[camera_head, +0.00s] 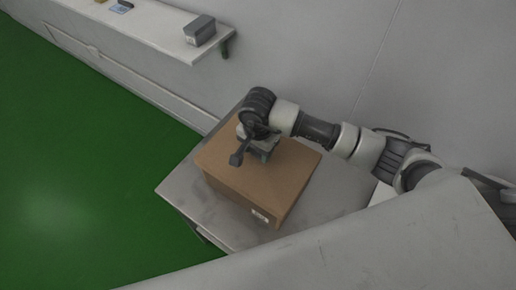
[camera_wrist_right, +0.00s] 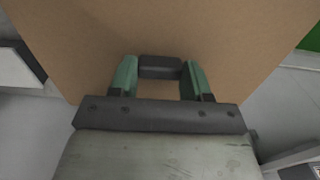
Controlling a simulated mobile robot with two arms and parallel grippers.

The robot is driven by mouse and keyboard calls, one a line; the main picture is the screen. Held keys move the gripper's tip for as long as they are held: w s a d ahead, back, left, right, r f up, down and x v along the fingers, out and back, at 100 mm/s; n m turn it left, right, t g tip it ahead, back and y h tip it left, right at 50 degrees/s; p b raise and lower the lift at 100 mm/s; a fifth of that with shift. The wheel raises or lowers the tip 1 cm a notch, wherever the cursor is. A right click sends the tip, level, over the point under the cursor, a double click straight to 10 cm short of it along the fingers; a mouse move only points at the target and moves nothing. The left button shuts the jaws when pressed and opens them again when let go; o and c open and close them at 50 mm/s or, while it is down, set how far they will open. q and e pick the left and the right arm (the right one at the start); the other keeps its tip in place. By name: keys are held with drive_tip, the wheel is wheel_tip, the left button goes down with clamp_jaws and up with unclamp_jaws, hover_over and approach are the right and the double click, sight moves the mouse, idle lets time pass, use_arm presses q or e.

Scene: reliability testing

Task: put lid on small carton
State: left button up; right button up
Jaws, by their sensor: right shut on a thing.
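A brown cardboard carton (camera_head: 240,203) stands on a grey table, with a white label low on its front side. Its top is a flat brown panel (camera_head: 290,165), which I take to be the lid; it also fills the right wrist view (camera_wrist_right: 215,30). No clear gap shows between panel and carton, and I cannot tell how it is seated. My right gripper (camera_head: 263,153) is over the top, its green fingers closed on a dark handle (camera_wrist_right: 160,62) on the brown panel. The gripper hides part of the top. My left gripper is not in view.
The grey table (camera_head: 180,190) has a narrow bare margin around the carton. A wall shelf (camera_head: 150,25) at upper left holds a grey box (camera_head: 200,30) and small items. The wall stands close behind the table. Green floor (camera_head: 70,180) is open at left.

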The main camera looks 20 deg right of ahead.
drive_tip(key=shift+f+b, duration=0.1)
drive_tip(key=shift+b, duration=0.25)
idle(0.7)
drive_tip(key=shift+f+b, duration=1.2)
drive_tip(key=shift+b, duration=0.35)
idle(0.8)
idle(0.3)
drive_tip(key=o, duration=1.4)
drive_tip(key=shift+r+p, duration=1.7)
drive_tip(key=shift+r, duration=1.85)
